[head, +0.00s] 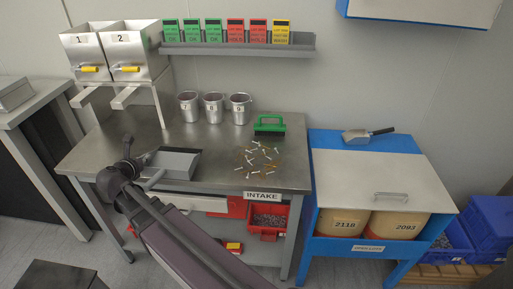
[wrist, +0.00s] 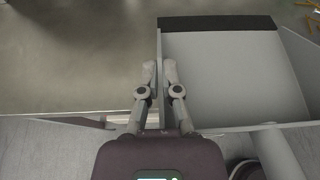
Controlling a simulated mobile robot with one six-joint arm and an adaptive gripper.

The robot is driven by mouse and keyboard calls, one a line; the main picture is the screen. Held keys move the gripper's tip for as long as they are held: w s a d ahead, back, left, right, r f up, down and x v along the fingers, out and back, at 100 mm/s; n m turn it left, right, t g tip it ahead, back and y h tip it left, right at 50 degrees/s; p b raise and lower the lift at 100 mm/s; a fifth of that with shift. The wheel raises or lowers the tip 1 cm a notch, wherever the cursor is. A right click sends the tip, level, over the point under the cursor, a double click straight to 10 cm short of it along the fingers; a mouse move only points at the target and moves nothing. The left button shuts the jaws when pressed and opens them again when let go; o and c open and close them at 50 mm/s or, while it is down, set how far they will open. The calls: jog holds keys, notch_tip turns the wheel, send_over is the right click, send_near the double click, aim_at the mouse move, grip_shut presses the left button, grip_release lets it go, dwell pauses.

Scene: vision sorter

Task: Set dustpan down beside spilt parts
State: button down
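The grey dustpan (head: 178,162) is at the front left of the steel worktable (head: 225,150), its back end near the front edge. Spilt parts (head: 262,158), small white and yellowish pieces, lie scattered to its right, apart from it. In the wrist view the dustpan (wrist: 235,75) has a dark lip at the top and its handle at the bottom. My gripper (wrist: 159,68) has its fingers closed on either side of the pan's left wall. In the head view my arm partly hides the gripper. I cannot tell whether the pan touches the table.
A blue cabinet (head: 325,180) with a scoop (head: 357,137) on top adjoins the right. Bare tabletop lies between dustpan and parts.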

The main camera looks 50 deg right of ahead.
dwell(0.3)
notch_tip(320, 180, up, 12)
jog(key=p, duration=1.1)
jog(key=shift+p, duration=0.4)
jog(key=shift+d+f, duration=0.1)
